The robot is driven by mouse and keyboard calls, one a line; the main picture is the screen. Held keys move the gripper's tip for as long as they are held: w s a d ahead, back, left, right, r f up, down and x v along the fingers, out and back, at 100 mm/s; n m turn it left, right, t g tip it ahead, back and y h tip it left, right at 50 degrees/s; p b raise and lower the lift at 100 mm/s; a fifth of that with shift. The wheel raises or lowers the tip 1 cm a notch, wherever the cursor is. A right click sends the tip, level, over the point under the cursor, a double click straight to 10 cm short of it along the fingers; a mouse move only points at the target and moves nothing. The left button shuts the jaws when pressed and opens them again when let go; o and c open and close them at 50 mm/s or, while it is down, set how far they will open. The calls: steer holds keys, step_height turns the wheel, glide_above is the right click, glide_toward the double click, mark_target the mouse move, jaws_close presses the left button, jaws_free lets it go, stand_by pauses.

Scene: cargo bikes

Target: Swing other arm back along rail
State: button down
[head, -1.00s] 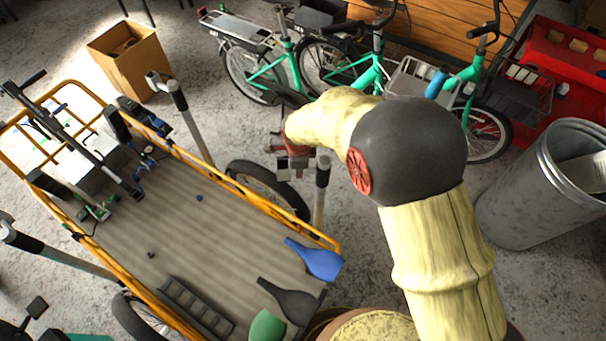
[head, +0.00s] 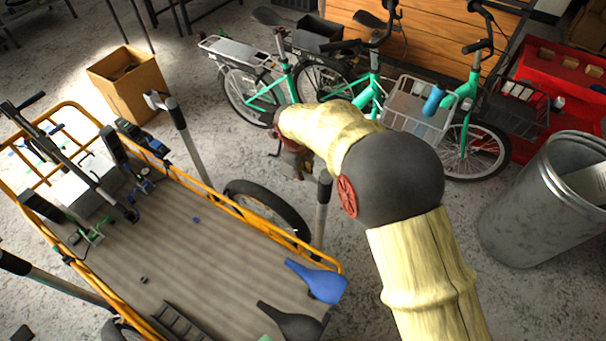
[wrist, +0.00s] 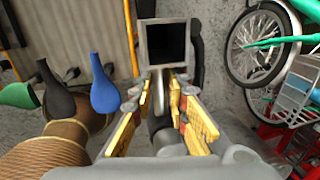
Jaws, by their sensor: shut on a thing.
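The cargo bike's orange rail (head: 235,204) runs along the bed's right side. Two grey posts with dark upper sections stand beside it: a farther one (head: 192,140) with a crosspiece on top, and a nearer one (head: 320,217) by the front wheel. My gripper (head: 293,168) is close to the nearer post's top, its fingertips mostly hidden in the head view. In the wrist view, my gripper's yellow fingers (wrist: 163,112) are shut around a grey bar (wrist: 162,127), with a square dark-faced end piece (wrist: 167,43) ahead. I cannot tell how the bar joins the post.
Blue saddle (head: 316,281) and black saddle (head: 290,321) sit at the bed's near end. Green bicycles (head: 372,90) stand behind my arm. A metal bin (head: 540,205) is at the right, a cardboard box (head: 126,84) at the back left. Bare floor lies between box and bicycles.

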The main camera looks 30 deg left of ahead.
steer(key=shift+w+r, duration=0.1)
stand_by(0.3)
steer(key=c, duration=2)
jaws_free()
step_height(320, 180, up, 12)
steer(key=s, duration=0.2)
steer(key=shift+s+f, duration=0.15)
steer(key=shift+f, duration=0.05)
steer(key=shift+a, duration=0.1)
